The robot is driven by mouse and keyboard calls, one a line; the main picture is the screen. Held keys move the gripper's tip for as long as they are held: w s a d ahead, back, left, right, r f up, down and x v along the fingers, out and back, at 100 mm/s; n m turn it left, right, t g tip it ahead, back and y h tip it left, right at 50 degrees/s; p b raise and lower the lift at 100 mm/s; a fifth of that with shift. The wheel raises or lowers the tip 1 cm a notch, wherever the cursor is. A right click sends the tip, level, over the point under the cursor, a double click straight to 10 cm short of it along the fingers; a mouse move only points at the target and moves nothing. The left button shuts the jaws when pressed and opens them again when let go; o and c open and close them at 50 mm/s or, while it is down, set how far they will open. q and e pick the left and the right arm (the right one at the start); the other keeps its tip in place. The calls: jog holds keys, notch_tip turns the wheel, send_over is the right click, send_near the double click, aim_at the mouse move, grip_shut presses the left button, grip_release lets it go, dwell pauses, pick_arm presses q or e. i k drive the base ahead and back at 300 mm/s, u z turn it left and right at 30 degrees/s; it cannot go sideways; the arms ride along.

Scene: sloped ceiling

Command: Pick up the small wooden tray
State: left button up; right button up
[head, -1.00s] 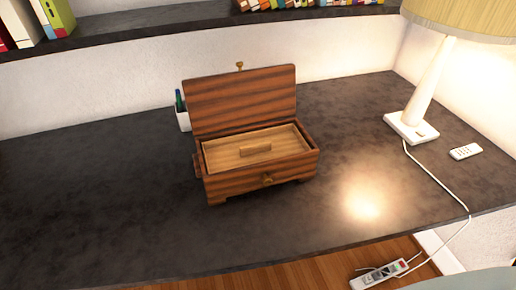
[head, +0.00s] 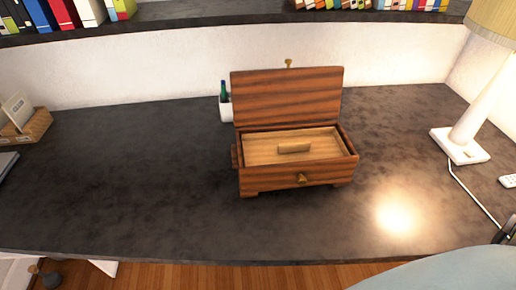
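The tray lies level, within the box's rim. No gripper can be made out clearly in the head view; a dark piece at the right edge is too cut off to tell.
The dark desk (head: 130,190) is clear left and in front of the box. A lamp (head: 465,130) with a cord stands right. A wooden organizer (head: 30,125) is far left. A shelf with books runs above.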

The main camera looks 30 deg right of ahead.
aim_at(272, 147)
jog(key=u, duration=2)
jog(key=k, duration=1.7)
jog(key=z, duration=1.5)
jog(key=i, duration=0.5)
jog(key=u, duration=0.05)
